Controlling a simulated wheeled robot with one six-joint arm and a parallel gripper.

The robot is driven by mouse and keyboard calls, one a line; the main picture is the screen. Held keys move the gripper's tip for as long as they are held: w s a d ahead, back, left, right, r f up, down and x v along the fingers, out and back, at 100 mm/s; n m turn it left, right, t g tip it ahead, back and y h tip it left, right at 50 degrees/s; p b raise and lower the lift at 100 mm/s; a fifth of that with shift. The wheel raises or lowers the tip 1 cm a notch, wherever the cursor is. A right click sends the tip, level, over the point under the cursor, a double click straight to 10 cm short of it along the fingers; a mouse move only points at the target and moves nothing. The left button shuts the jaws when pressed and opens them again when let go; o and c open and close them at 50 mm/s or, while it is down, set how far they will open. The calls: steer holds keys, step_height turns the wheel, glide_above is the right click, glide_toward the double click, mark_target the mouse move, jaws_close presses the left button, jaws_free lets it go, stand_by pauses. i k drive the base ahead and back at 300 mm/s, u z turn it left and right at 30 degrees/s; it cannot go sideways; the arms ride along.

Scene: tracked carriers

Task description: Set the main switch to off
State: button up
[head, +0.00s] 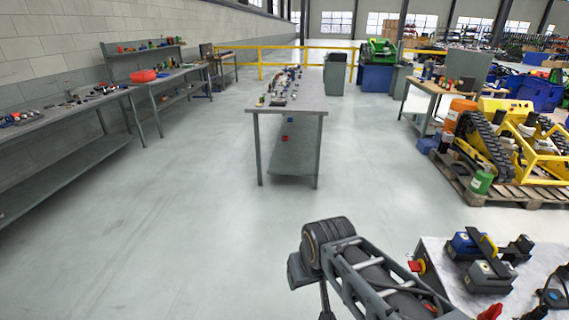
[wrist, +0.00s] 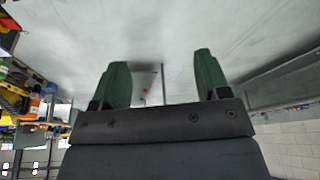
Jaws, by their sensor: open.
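A red knob on a yellow backing (head: 417,266) shows in the head view at the lower right, at the left edge of a light grey surface. It looks like a rotary switch, but I cannot tell its setting or be sure that it is the main switch. A second red and yellow part (head: 490,312) is cut off at the bottom edge. My arm reaches up just left of them. My gripper (wrist: 163,85) shows in the wrist view, with two green fingers wide apart and nothing between them. No switch is clear in the wrist view.
On the light grey surface (head: 438,246) stand blue and grey boxes (head: 487,272) with a yellow bar. A workbench (head: 312,104) stands ahead, and another (head: 60,128) along the left wall. Tracked yellow machines (head: 505,150) sit on a pallet at right. The floor between is clear.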

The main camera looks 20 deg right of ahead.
mark_target(415, 267)
steer(key=z, duration=2.4)
steer(key=k, duration=0.3)
steer(key=u, duration=1.4)
steer(key=i, duration=0.6)
steer(key=u, duration=0.35)
